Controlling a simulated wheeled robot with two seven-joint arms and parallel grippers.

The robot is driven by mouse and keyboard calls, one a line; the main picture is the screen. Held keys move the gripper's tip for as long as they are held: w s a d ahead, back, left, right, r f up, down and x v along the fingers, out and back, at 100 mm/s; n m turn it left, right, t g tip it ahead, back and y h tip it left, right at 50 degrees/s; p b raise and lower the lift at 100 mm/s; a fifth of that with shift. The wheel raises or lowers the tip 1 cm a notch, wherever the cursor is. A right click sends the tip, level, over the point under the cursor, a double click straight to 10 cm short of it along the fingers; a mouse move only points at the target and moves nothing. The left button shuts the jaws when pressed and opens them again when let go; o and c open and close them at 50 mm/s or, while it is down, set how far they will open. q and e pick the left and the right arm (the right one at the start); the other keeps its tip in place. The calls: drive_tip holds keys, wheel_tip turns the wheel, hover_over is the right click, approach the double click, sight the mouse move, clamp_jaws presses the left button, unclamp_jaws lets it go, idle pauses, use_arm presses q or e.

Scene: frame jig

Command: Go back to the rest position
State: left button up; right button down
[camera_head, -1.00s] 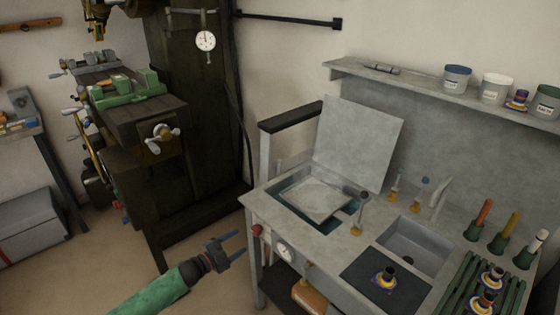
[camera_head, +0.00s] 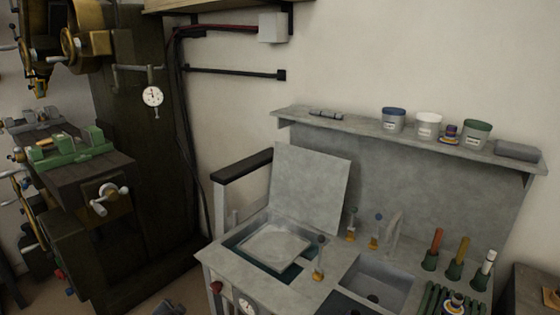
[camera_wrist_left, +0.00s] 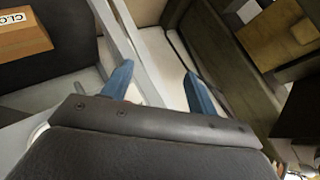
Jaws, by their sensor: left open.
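My left gripper shows in the left wrist view (camera_wrist_left: 160,88), with its two blue fingers apart and nothing between them. In the head view only a small dark part of my left gripper (camera_head: 170,308) shows at the bottom edge, in front of the workbench's left side; its fingers cannot be made out there. My right gripper is in neither view.
A grey workbench (camera_head: 338,266) with a raised lid (camera_head: 311,195) and a sink (camera_head: 375,285) stands at the right. A shelf (camera_head: 360,128) above holds several tubs. A milling machine (camera_head: 110,165) stands at the left. A cardboard box (camera_wrist_left: 22,35) shows in the wrist view.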

use_arm(q)
drive_tip(key=s+d+n+g+h, duration=0.1)
drive_tip(key=s+d+n+g, duration=0.15)
drive_tip(key=s+d, duration=0.75)
drive_tip(key=s+d+n+g+h, duration=0.2)
drive_tip(key=s+d+g, duration=0.15)
drive_tip(key=s, duration=1.25)
drive_tip(key=s+d+f+g, duration=0.1)
drive_tip(key=s+d+f, duration=0.1)
drive_tip(key=s, duration=0.5)
drive_tip(key=s+d+f+n+g, duration=0.1)
drive_tip(key=s+d+f, duration=0.1)
drive_tip(key=s+f, duration=0.2)
drive_tip(key=s, duration=0.3)
drive_tip(key=shift+f+g+h, duration=0.2)
drive_tip(key=shift+g+h, duration=0.1)
drive_tip(key=shift+h, duration=0.1)
drive_tip(key=shift+s, duration=0.1)
